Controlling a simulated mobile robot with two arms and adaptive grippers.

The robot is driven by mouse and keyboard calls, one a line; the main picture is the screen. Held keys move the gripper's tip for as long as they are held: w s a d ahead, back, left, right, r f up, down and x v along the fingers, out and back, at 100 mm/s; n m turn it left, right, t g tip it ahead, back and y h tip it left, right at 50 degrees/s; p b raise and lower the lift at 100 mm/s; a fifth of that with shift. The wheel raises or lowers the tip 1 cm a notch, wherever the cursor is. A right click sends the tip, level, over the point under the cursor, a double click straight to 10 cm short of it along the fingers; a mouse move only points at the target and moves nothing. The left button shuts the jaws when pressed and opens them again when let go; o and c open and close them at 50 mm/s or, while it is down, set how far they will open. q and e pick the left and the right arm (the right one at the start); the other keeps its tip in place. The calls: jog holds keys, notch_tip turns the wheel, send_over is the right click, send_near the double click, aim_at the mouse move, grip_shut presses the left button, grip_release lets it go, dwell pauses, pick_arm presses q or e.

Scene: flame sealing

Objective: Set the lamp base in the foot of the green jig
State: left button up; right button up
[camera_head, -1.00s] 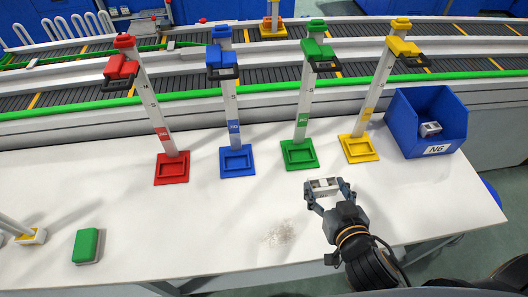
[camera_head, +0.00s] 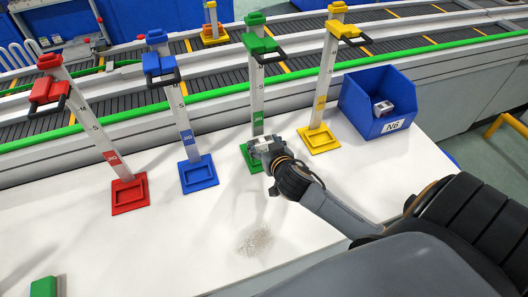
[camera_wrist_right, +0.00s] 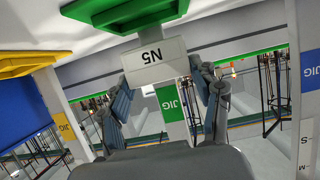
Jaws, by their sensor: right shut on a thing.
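The green jig stands upright in the head view, its green foot (camera_head: 250,163) on the white table partly hidden behind my right gripper (camera_head: 262,146). That gripper is shut on the lamp base, a whitish block marked N5 (camera_wrist_right: 155,62), held between its two fingers (camera_wrist_right: 163,95) in the right wrist view. The wrist view is turned upside down. My left gripper is not in view.
A yellow jig foot (camera_head: 319,141) stands close to the right, and a blue jig foot (camera_head: 198,175) and a red one (camera_head: 129,195) to the left. A blue bin (camera_head: 356,113) marked N6 holds a block. A green block (camera_head: 43,287) lies front left. A conveyor runs behind.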

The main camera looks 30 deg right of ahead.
notch_tip(320, 180, down, 3)
jog(key=shift+r, duration=0.1)
jog(key=shift+s+f, duration=0.15)
jog(key=shift+f, duration=0.3)
jog(key=o, duration=1.2)
jog(key=shift+f, duration=0.1)
jog(key=shift+o, duration=0.2)
jog(key=v, duration=0.6)
jog(key=b+v, duration=0.1)
jog(key=v, duration=0.5)
jog(key=shift+r, duration=0.25)
